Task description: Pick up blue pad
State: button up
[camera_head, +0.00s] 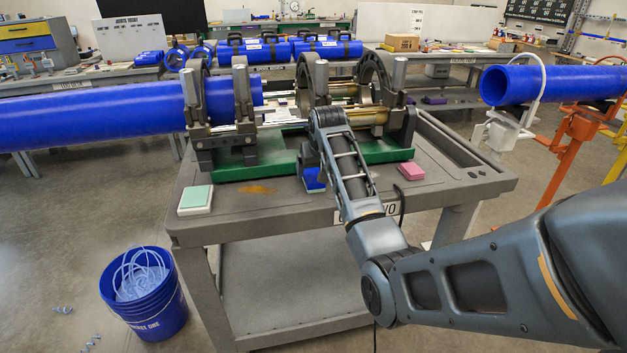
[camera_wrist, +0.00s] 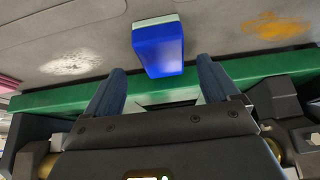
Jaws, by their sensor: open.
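The blue pad (camera_head: 314,181) lies on the grey cart top, at the front edge of the green base, in the head view. Its right part is hidden behind my arm. In the wrist view the blue pad (camera_wrist: 158,46) shows whole, with a pale layer along its far edge. My gripper (camera_wrist: 161,76) is open and empty, its two dark blue fingers apart. The pad appears beyond the fingertips, roughly centred across the gap. In the head view my gripper is mostly hidden behind my forearm, close above the pad.
A mint-green pad (camera_head: 196,199) and a pink pad (camera_head: 410,171) lie on the cart (camera_head: 270,211). The green base (camera_head: 235,172) carries clamps (camera_head: 243,105) holding a blue pipe (camera_head: 90,113). A blue bucket (camera_head: 148,300) stands on the floor.

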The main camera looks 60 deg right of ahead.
aim_at(313, 174)
jog(key=shift+w+x, duration=0.2)
jog(key=shift+x, duration=2.15)
jog(key=c, duration=1.2)
jog(key=shift+o, duration=0.2)
jog(key=shift+r, duration=0.1)
jog(key=shift+r, duration=0.4)
jog(key=r, duration=0.3)
jog(key=shift+s+d+r, duration=0.15)
jog(key=shift+s+r, duration=0.1)
jog(key=shift+r, duration=0.05)
jog(key=s+d+r+b, duration=0.1)
jog(key=s+d+r, duration=0.4)
jog(key=s, duration=0.5)
jog(key=shift+r, duration=0.8)
